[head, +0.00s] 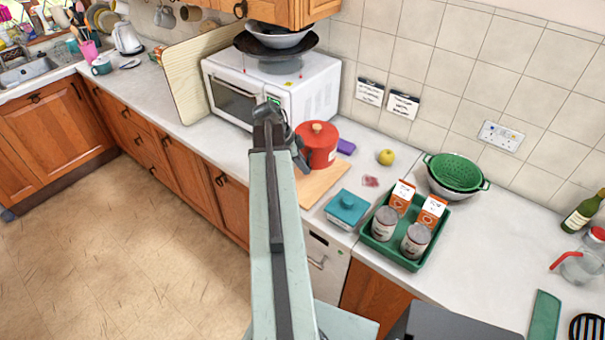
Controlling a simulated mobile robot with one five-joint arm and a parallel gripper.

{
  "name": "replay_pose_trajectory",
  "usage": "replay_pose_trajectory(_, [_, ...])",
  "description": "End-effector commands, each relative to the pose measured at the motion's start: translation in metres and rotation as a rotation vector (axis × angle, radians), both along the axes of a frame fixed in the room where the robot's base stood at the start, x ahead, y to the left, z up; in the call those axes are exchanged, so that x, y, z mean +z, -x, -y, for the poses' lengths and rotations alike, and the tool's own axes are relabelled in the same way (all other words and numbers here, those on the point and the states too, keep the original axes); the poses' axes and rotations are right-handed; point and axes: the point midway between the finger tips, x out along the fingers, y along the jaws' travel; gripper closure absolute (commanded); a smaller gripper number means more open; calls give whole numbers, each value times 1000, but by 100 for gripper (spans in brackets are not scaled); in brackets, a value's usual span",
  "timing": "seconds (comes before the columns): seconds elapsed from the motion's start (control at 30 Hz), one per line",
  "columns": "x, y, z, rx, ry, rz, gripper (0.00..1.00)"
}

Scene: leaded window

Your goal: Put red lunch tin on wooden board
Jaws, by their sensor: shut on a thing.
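The red lunch tin (322,157) is a round red pot-shaped tin with a lid and a pale wooden knob, upright at the far end of the wooden board (318,184). I cannot tell whether its base touches the board or hangs just above it. My gripper (300,157) is at the left side of the tin, shut on it. My arm hides most of the gripper and the left part of the board.
A white microwave (307,98) stands close behind the tin. A teal box (347,208) and a green tray (398,254) with cans and cartons stand in front and to the right. A purple block (346,146) and a yellow apple (386,157) lie to the right.

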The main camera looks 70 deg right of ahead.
Motion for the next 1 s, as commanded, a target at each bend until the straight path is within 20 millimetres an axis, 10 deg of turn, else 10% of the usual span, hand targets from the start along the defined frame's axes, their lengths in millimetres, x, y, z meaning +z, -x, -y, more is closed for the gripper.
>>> replay_pose_trajectory(0.37, [-2, -5, -2, 8, 1, -1, 100])
replay_pose_trajectory(0.7, [-64, -7, -3, 12, 1, -1, 100])
replay_pose_trajectory(1.0, [-78, -7, -3, 13, 1, -1, 100])
